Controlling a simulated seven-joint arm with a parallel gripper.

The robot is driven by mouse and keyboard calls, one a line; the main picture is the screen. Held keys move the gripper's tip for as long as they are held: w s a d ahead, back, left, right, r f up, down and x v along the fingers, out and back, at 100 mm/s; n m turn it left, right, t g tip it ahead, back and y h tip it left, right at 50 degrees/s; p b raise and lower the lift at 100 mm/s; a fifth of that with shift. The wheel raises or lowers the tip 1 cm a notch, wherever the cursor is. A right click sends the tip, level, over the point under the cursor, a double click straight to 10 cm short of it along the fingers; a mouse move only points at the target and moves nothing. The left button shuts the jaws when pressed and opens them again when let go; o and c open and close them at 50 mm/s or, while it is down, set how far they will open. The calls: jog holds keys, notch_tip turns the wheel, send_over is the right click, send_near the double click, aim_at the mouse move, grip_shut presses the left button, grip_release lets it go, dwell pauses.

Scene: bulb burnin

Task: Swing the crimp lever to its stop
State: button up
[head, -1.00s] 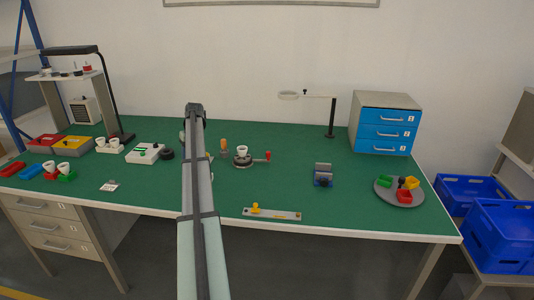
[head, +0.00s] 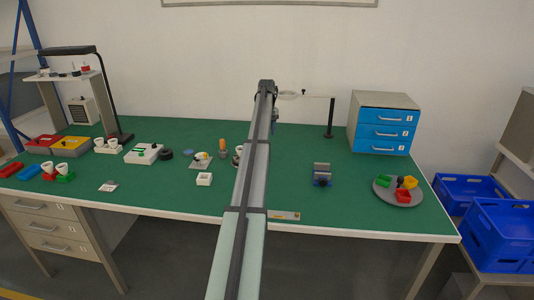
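The round fixture with the white cup-like piece (head: 238,155) is mostly hidden behind my arm in the head view; only its left edge shows. The red-knobbed lever on its right side, which may be the crimp lever, is hidden now. My arm reaches across the bench from the front, and its far end is above the back half of the green top. Part of my gripper (head: 275,122) shows just right of the arm, small and dark, behind and right of the fixture. Its fingers are too small to tell whether they are open, and contact with the lever cannot be seen.
An orange-handled tool (head: 222,147) and a small board (head: 201,161) stand left of the fixture, with a white square block (head: 204,179) in front. A grey strip (head: 285,215) lies at the front edge, partly hidden. Right are a blue-grey vise-like block (head: 322,175) and a turntable (head: 398,197).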

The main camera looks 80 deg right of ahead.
notch_tip(320, 180, down, 11)
jog(key=shift+f, duration=0.2)
dwell(0.3)
jog(key=shift+c, duration=0.2)
grip_shut()
dwell(0.4)
